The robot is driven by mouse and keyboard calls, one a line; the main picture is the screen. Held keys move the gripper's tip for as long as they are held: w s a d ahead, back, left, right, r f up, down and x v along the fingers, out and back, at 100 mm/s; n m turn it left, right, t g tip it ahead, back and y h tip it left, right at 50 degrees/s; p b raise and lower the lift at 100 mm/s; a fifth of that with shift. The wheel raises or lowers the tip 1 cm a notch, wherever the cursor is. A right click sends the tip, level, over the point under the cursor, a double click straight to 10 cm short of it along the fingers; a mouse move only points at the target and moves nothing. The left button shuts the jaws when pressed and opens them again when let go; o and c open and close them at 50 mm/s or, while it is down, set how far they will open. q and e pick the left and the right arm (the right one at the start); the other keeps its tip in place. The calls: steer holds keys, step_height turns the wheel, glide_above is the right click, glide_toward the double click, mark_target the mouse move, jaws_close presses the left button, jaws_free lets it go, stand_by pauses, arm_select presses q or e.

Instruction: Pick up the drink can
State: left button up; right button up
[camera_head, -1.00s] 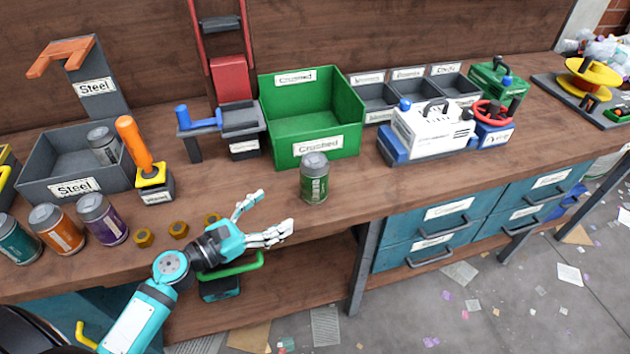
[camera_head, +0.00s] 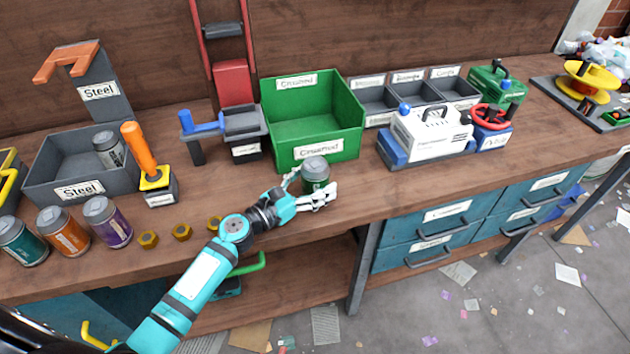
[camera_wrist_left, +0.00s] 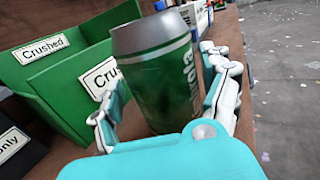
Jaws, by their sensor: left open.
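A green drink can (camera_head: 315,172) with a grey top stands upright on the bench, just in front of the green crate. My left gripper (camera_head: 310,190) is open around it, one finger on each side, with its palm on the near side of the can. In the left wrist view the can (camera_wrist_left: 158,75) stands between the two fingers of my left gripper (camera_wrist_left: 165,100). The left finger looks close to the can; I cannot tell whether either finger touches it. The lower part of the can is hidden by my gripper. My right gripper is not in view.
The green crate (camera_head: 345,147) labelled "Crushed" stands right behind the can. Several other cans, such as the purple one (camera_head: 108,222), stand at the left by the grey Steel bin (camera_head: 35,185). Brass nuts (camera_head: 181,232) lie near my arm.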

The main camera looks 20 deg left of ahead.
mark_target(327, 176)
arm_select(q)
steer(key=x, duration=0.4)
steer(key=shift+d+f, duration=0.2)
steer(key=shift+f, duration=0.05)
steer(key=c, duration=0.6)
steer(key=shift+c, duration=0.8)
